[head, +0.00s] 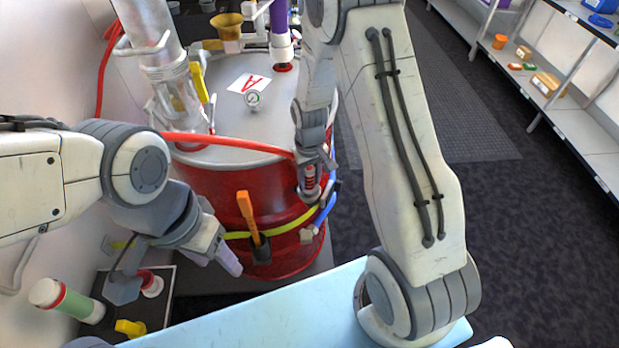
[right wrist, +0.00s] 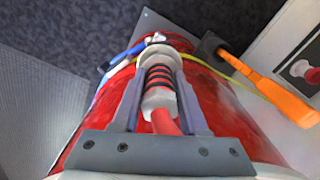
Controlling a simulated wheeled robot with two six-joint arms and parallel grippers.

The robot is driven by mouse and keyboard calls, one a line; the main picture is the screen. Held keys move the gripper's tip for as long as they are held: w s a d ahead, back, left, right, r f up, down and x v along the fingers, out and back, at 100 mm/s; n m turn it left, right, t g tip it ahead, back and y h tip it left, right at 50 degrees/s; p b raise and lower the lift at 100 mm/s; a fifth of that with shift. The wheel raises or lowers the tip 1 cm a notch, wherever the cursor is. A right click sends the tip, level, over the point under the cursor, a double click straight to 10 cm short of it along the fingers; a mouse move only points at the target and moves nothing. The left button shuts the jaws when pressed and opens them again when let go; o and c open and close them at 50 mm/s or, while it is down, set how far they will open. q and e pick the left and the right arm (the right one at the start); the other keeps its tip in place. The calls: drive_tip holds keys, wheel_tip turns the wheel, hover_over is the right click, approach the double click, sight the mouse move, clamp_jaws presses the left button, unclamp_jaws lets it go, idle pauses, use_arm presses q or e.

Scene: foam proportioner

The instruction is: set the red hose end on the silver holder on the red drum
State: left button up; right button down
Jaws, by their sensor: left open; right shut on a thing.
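The red hose (head: 228,145) runs across the drum top to its end at the front right. The red hose end (head: 311,184), a pale coupling with dark-ringed red ribs, is held upright in my right gripper (head: 312,186). In the right wrist view, the hose end (right wrist: 159,88) sits between both fingers, its wide pale rim near the fingertips. It is beside the front right wall of the red drum (head: 205,182). I cannot clearly pick out the silver holder; the hose end and gripper may hide it. My left gripper (head: 177,273) is open and empty, low at the left.
An orange-handled tool (head: 248,214) stands in a black holder on the drum front, near a yellow band (head: 284,229). A blue hose (head: 325,214) hangs close to my right gripper. A green-and-white cylinder (head: 66,300) lies at lower left. Shelves (head: 575,120) stand far right.

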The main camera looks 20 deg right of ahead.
drive_tip(key=shift+f+b, duration=0.45)
drive_tip(key=shift+f, duration=0.1)
idle(0.4)
drive_tip(key=c, duration=0.7)
unclamp_jaws()
wheel_tip(320, 180, up, 11)
drive_tip(key=p, duration=0.9)
